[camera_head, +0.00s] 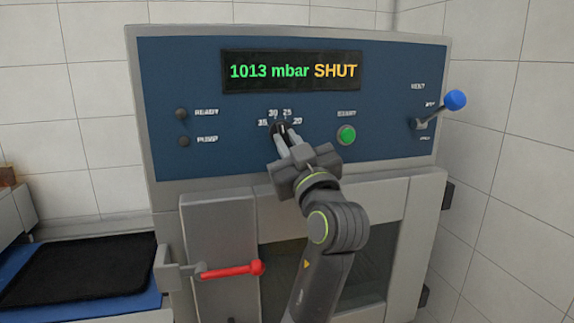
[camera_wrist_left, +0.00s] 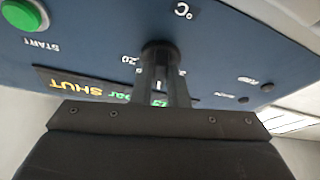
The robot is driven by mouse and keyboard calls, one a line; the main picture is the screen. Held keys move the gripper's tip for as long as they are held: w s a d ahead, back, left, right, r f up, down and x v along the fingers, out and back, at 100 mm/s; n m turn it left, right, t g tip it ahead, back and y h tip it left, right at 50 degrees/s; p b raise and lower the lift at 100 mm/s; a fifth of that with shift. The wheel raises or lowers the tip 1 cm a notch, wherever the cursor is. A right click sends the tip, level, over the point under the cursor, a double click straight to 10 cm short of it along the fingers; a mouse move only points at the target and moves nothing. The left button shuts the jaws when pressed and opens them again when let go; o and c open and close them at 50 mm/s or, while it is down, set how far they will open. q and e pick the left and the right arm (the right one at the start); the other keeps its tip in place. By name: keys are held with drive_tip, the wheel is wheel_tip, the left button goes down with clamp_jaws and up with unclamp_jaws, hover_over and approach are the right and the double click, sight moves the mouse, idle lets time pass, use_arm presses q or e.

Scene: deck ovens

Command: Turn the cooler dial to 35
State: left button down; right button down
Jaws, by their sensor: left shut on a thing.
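The cooler dial (camera_head: 278,126) is a small dark knob on the blue panel, with the marks 35, 30, 25 and 20 around its upper side. My left gripper (camera_head: 281,137) is shut on it, with the fingers reaching up to the panel. In the left wrist view, turned upside down, the dark round knob (camera_wrist_left: 161,48) sits between the tips of my left gripper (camera_wrist_left: 162,68). The fingers cover much of the dial, and I cannot tell which number it points to. My right gripper is in neither view.
The display (camera_head: 291,71) above reads 1013 mbar SHUT. A green START button (camera_head: 346,135) is right of the dial. A blue-knobbed lever (camera_head: 454,100) sticks out at the right. A red-handled latch (camera_head: 232,270) is below, and a black mat (camera_head: 80,270) lies at the left.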

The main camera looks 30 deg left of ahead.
use_arm(q)
drive_tip(key=n+g+b, duration=0.1)
drive_tip(key=n+b, duration=0.1)
drive_tip(key=n, duration=0.1)
drive_tip(key=n+g+b, duration=0.2)
drive_tip(key=n, duration=0.1)
drive_tip(key=shift+w+d+f+n+y, duration=0.1)
drive_tip(key=shift+w+d+n+y, duration=0.1)
drive_tip(key=shift+n+y, duration=0.15)
drive_tip(key=n+b, duration=0.1)
drive_tip(key=n+g+b, duration=0.1)
drive_tip(key=n, duration=0.1)
drive_tip(key=n+g, duration=0.1)
drive_tip(key=n, duration=0.1)
drive_tip(key=shift+w+r+b, duration=0.1)
drive_tip(key=shift+r+b, duration=0.2)
drive_tip(key=shift+b, duration=0.1)
drive_tip(key=c, duration=1.4)
unclamp_jaws()
drive_tip(key=shift+c, duration=0.2)
drive_tip(key=r+b+v, duration=0.1)
drive_tip(key=b+v, duration=0.5)
drive_tip(key=v, duration=1.1)
drive_tip(key=shift+d, duration=0.35)
